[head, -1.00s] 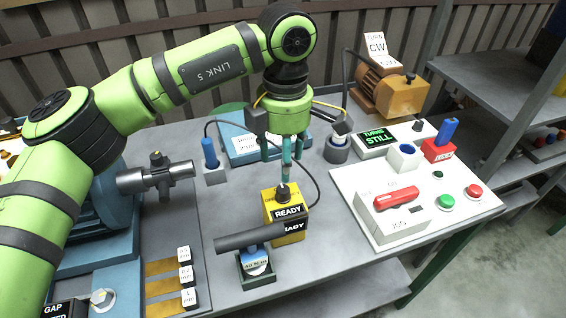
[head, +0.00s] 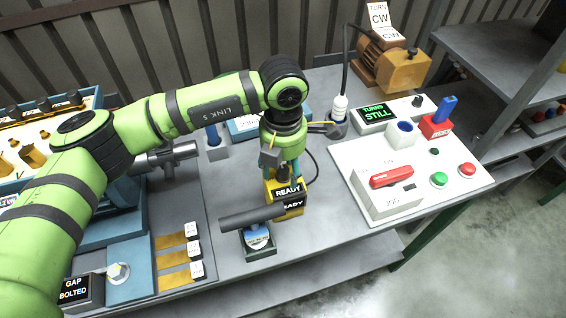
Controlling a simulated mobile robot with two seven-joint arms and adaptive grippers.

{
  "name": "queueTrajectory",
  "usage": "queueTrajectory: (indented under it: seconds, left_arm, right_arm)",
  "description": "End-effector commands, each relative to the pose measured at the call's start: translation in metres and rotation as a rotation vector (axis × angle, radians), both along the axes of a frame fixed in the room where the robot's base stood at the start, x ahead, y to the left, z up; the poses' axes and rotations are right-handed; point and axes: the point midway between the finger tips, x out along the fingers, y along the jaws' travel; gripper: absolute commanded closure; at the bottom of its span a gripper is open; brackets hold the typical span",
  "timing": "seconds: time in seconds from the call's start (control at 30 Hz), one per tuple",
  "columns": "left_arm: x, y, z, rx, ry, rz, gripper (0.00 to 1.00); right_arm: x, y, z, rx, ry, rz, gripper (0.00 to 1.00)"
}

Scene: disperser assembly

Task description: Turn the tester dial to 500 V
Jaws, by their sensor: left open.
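The tester is a yellow box (head: 297,205) with two white-on-black READY displays, standing on the grey bench near its middle. My left gripper (head: 283,174) is directly above it, pointing down, with its teal fingers apart at the top of the box. A dark dial (head: 284,174) on top of the tester shows only partly between the fingers. The gripper hides most of it, so I cannot read its setting or tell whether a finger touches it. My right gripper is not in view.
A cable curves behind the tester's right side. The white control panel (head: 345,160) with red and green buttons lies to the right. A blue probe (head: 212,136) stands at the left.

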Motion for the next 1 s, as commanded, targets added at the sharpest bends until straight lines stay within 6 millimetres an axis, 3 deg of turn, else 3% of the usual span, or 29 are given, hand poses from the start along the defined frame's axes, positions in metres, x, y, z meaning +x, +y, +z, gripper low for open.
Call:
queueTrajectory:
  seconds: [0.27, 0.4, 0.73, 1.0]
  left_arm:
    - [0.0, 0.0, -0.002, 0.001, -0.001, 0.0, 0.44]
    - [0.0, 0.0, -0.002, 0.001, -0.001, 0.0, 1.0]
    - [0.0, 0.0, -0.004, 0.001, -0.001, -0.02, 1.0]
    - [0.001, 0.001, -0.009, 0.002, -0.003, -0.148, 1.0]
  right_arm:
    - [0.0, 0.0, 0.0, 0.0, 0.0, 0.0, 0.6]
    - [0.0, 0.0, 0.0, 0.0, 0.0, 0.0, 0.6]
    - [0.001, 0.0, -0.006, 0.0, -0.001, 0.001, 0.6]
    - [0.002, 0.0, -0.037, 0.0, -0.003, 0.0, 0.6]
